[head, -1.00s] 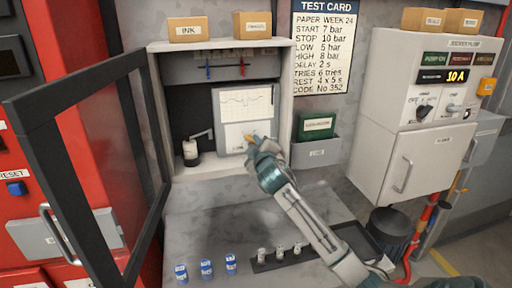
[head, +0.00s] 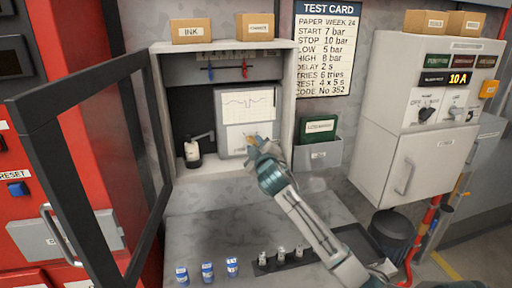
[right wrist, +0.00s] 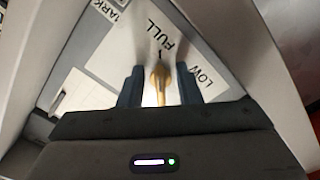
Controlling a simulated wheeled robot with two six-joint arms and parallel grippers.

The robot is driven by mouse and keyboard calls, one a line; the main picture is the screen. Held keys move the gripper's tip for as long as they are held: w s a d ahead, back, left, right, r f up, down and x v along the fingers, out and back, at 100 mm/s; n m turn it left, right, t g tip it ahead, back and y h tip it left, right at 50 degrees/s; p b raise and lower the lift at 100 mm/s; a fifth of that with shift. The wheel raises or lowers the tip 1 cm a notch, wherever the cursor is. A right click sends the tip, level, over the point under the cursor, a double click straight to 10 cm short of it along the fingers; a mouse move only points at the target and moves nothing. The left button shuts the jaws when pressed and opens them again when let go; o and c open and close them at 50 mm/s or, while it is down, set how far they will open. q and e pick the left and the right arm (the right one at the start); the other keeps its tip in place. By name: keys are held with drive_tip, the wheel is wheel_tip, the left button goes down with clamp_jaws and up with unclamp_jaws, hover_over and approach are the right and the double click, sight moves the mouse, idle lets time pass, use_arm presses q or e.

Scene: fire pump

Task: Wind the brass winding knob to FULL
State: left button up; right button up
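The brass winding knob (right wrist: 159,84) sits on a pale panel in the right wrist view, with FULL printed above it and LOW to its right. Its narrow tip points up towards the FULL lettering. My right gripper (right wrist: 160,84) has one finger on each side of the knob, with thin gaps showing, so it looks open around it. In the head view the right gripper (head: 256,148) is at the lower part of the chart recorder (head: 247,105) inside the open cabinet (head: 292,100); it mostly hides the knob. My left gripper is not in view.
A black-framed glass door (head: 70,170) stands open at the left. A small ink bottle (head: 192,155) stands inside the cabinet. Several blue-labelled pots (head: 207,271) and a dark tray (head: 290,262) lie below. A white control box (head: 415,120) is at the right.

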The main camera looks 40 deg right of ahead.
drive_tip(key=b+v, duration=0.3)
drive_tip(key=v, duration=0.7)
drive_tip(key=shift+s+a, duration=0.15)
drive_tip(key=shift+s, duration=0.2)
drive_tip(key=shift+f, duration=0.1)
